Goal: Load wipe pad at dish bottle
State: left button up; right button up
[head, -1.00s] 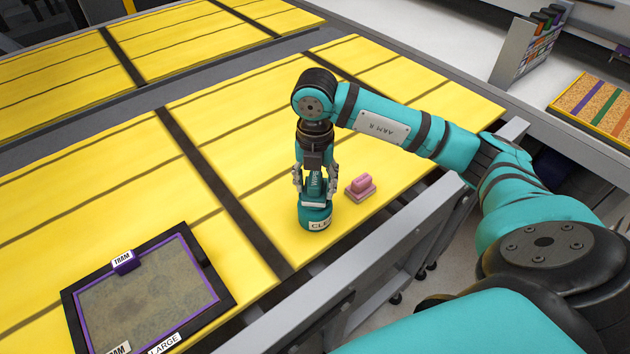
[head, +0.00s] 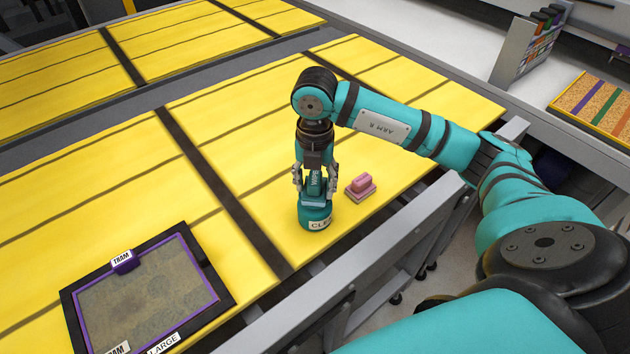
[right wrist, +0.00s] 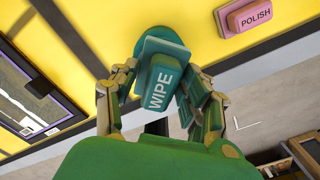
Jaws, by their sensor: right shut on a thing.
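The teal wipe pad (head: 314,187), marked WIPE, is between the fingers of my right gripper (head: 312,178), which is shut on it. In the right wrist view the wipe pad (right wrist: 157,82) has its lettered grip between the fingers (right wrist: 165,95). The round teal dish bottle (head: 315,216), with a white label starting "CLE", stands upright on the yellow table directly under the pad. The pad is at the bottle's top; whether they touch I cannot tell, as pad and fingers hide the top. My left gripper is not in view.
A pink polish pad (head: 361,187) lies just right of the bottle. A black tray with a purple-edged panel (head: 209,268) is at the front left. The table's front edge and a grey rail (head: 400,228) are close by. The yellow surface (head: 240,130) behind is clear.

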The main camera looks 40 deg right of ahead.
aim_at(315, 178)
dwell(0.4)
jog(key=shift+r+p, duration=2.3)
jog(key=shift+r, duration=1.2)
jog(key=shift+f, duration=0.1)
